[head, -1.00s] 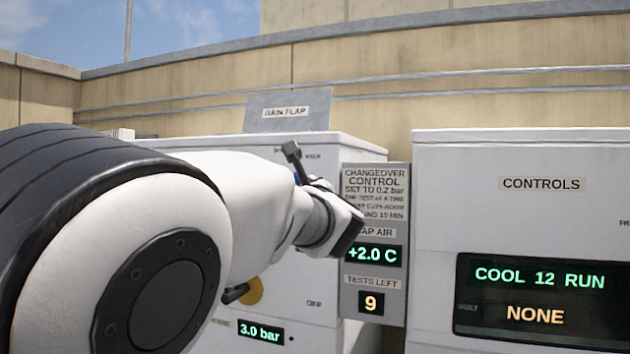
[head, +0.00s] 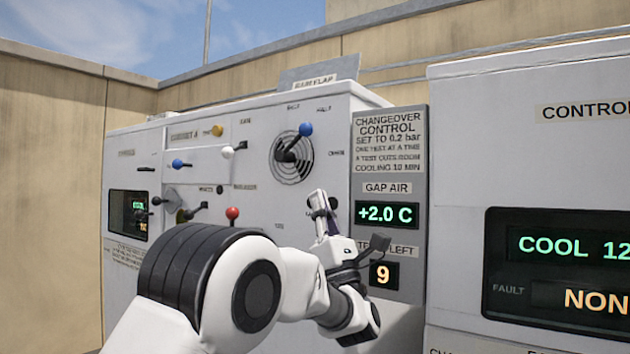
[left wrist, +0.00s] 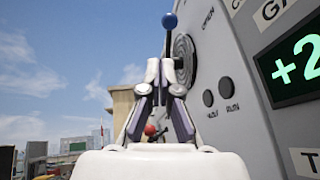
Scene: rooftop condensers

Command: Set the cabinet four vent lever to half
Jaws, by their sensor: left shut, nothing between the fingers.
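The vent lever (head: 288,155) has a dark arm and a blue ball knob (head: 304,130). It points up and right across a round slotted grille (head: 291,172) on the white cabinet (head: 255,215). Small labels ring the grille, too blurred to read surely. My left gripper (head: 318,198) is shut and empty, below and right of the grille, apart from the lever in the head view. In the left wrist view the closed fingertips (left wrist: 166,68) point up toward the blue knob (left wrist: 169,21), with the grille (left wrist: 184,58) behind. The right gripper is not in view.
Other levers with yellow (head: 217,130), white (head: 227,152), blue (head: 177,164) and red (head: 232,213) knobs stick out to the left. A changeover panel (head: 389,170) reads +2.0 C and 9. A controls cabinet (head: 530,150) stands at the right.

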